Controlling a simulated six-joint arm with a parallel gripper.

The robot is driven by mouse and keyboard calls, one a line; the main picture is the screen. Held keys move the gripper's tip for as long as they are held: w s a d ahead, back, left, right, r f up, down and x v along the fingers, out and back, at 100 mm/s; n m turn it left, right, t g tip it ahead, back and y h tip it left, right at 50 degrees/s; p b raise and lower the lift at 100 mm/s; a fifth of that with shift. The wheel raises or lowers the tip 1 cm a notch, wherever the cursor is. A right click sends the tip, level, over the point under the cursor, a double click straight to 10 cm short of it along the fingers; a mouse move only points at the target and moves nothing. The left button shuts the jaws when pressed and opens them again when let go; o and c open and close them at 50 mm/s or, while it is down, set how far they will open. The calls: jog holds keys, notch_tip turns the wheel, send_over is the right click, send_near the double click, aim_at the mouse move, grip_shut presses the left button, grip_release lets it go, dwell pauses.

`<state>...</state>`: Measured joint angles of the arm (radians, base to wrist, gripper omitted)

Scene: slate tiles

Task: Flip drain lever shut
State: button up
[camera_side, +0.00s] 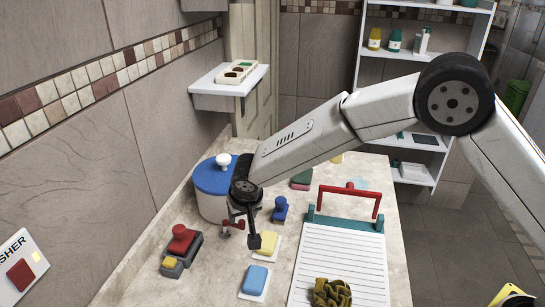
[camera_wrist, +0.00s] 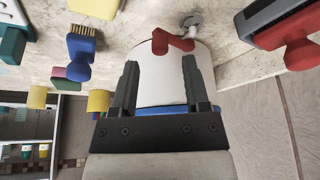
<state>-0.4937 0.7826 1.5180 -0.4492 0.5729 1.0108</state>
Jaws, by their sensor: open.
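The drain lever is a small red handle (camera_side: 236,224) on a grey metal spout, low on the front of a white drum (camera_side: 209,207) with a blue lid. In the wrist view the red lever (camera_wrist: 172,42) lies across the white drum wall (camera_wrist: 160,85), pointing left, with the grey spout end (camera_wrist: 192,22) just beyond it. My gripper (camera_side: 244,226) hangs beside the drum, close to the lever. In the wrist view my gripper (camera_wrist: 160,64) is open and empty, its fingertips short of the lever. Contact with the drum is unclear.
Left of the spout stands a grey block with a red knob (camera_side: 181,238). A blue-handled brush (camera_side: 280,209), a yellow sponge (camera_side: 268,241) and a blue sponge (camera_side: 256,277) lie right of my gripper. Farther right is a white slatted board (camera_side: 340,257) with a red handle bar.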

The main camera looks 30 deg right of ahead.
jog(key=shift+x, duration=1.4)
grip_shut()
